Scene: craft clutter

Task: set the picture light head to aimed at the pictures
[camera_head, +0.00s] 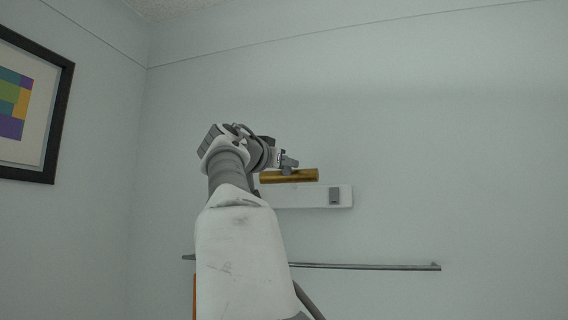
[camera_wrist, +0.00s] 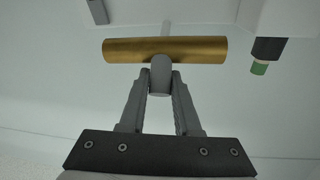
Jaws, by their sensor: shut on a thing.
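The picture light head is a brass cylinder (camera_head: 300,176) lying level in front of the wall in the head view. In the wrist view the brass cylinder (camera_wrist: 195,49) spans the upper middle, with a short grey handle (camera_wrist: 160,72) on its near side. My gripper (camera_wrist: 160,88) is shut on that grey handle, one finger on each side. In the head view my gripper (camera_head: 288,162) is at the top of the brass cylinder, and the handle is too small there to tell from the fingers.
A thin grey rail (camera_head: 370,266) runs along the wall lower down. A black-framed picture (camera_head: 62,125) hangs on the left wall. The wall to the right is bare.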

